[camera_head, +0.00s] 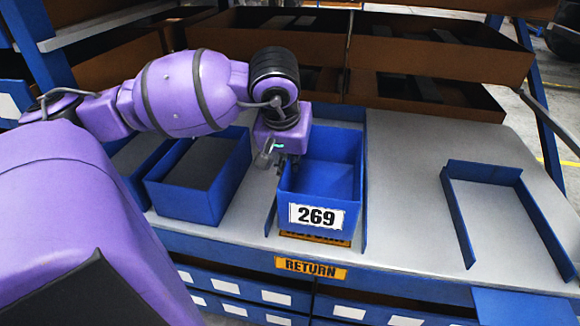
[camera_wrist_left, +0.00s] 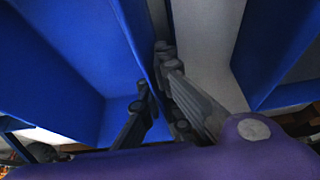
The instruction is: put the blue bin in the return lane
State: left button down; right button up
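The blue bin (camera_head: 330,178) carries a white label reading 269 and looks empty inside. It stands between two low blue rails, behind the RETURN sign (camera_head: 310,268) on the bench's front edge. Part of an orange marking shows under its front; I cannot tell whether the bin touches the bench. My left gripper (camera_head: 278,158) is at the bin's left wall. In the left wrist view the fingers (camera_wrist_left: 160,88) are close together, one on each side of that wall (camera_wrist_left: 135,45), and look shut on it. My right gripper is not in view.
Two blue bins with grey contents stand to the left, the nearer one (camera_head: 200,175) close to the left rail. An empty blue U-shaped guide (camera_head: 457,215) lies on the right, with clear grey bench (camera_head: 405,190) before it. Brown trays (camera_head: 440,55) line the back.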

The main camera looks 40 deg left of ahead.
pick_arm(q)
jog(key=shift+f, duration=1)
jog(key=shift+f, duration=0.15)
jog(key=c, duration=2)
grip_release()
jog(key=shift+d+r, duration=0.1)
jog(key=shift+r, duration=0.5)
jog(key=v, duration=1.1)
jog(key=shift+s+p, duration=0.15)
jog(key=shift+p, duration=0.25)
